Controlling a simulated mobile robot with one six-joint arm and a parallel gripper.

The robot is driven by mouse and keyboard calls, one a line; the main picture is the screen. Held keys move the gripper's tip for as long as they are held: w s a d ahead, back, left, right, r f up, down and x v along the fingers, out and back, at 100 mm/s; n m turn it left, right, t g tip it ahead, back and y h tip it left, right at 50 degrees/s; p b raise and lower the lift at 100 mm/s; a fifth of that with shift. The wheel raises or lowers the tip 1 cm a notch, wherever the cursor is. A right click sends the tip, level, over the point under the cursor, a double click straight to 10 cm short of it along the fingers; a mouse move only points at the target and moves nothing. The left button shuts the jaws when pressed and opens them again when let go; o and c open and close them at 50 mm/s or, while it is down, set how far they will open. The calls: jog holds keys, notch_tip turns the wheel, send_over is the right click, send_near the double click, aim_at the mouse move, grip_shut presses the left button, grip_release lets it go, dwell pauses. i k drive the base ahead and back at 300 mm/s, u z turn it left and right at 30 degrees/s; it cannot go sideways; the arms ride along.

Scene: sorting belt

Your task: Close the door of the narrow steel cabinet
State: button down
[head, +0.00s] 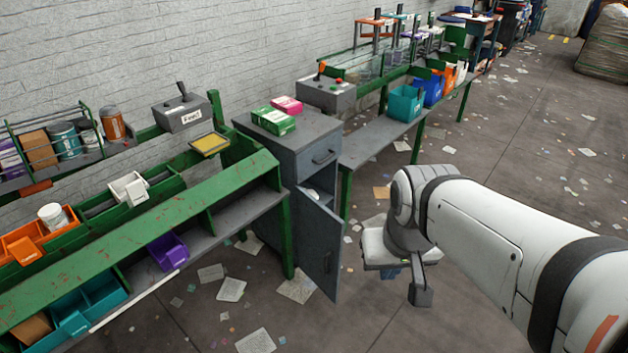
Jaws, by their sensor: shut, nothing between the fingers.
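The narrow steel cabinet (272,150) is grey and stands between two green-framed benches. My wrist hides part of the gripper.
Green (274,121) and pink (287,105) boxes lie on the cabinet top. The left bench (150,240) holds bins and reaches close to the cabinet. The right bench (375,138) carries several bins. Papers litter the floor (300,325), which is otherwise open in front of the door.

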aim_at(321, 233)
jog(key=u, duration=0.7)
jog(key=i, duration=1)
jog(key=u, duration=0.05)
